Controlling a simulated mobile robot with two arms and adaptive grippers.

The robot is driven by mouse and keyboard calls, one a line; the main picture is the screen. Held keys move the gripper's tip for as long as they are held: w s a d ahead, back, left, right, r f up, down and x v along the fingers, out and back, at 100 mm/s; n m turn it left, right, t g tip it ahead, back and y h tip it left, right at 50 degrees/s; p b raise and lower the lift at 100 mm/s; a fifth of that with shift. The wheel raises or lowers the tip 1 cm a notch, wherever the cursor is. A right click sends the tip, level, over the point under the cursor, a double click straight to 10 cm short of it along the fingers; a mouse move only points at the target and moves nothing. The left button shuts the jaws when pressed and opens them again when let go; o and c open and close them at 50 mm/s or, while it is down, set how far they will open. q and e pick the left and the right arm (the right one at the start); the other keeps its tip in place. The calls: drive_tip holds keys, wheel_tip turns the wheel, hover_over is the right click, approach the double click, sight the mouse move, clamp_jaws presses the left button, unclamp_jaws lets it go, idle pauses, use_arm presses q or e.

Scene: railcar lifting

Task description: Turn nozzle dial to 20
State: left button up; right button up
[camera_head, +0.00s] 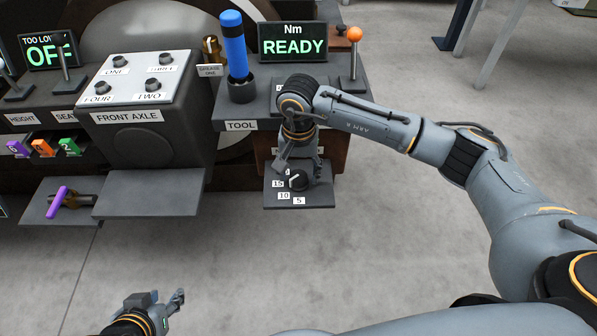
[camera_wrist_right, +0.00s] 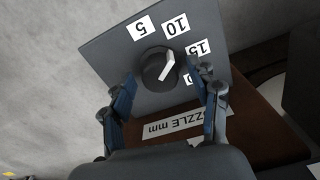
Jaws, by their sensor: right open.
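The nozzle dial (camera_head: 298,180) is a dark round knob on a grey plate (camera_head: 318,196) low on the tool station. In the right wrist view, the dial (camera_wrist_right: 157,70) has a white pointer, aimed roughly between the 10 label (camera_wrist_right: 175,24) and the 15 label (camera_wrist_right: 198,48). Another label (camera_wrist_right: 192,79) is mostly hidden behind a finger and only a 0 shows. My right gripper (camera_wrist_right: 168,88) is open, its fingers on either side of the dial's near edge; contact cannot be told. My left gripper (camera_head: 173,300) looks open and empty, low over the floor.
A READY display (camera_head: 293,42), a blue-handled tool (camera_head: 234,45) and an orange-knobbed lever (camera_head: 354,50) stand above the dial. The FRONT AXLE button box (camera_head: 140,95) is to the left. An empty grey shelf (camera_head: 152,193) juts out below it.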

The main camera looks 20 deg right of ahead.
drive_tip(key=c, duration=1.2)
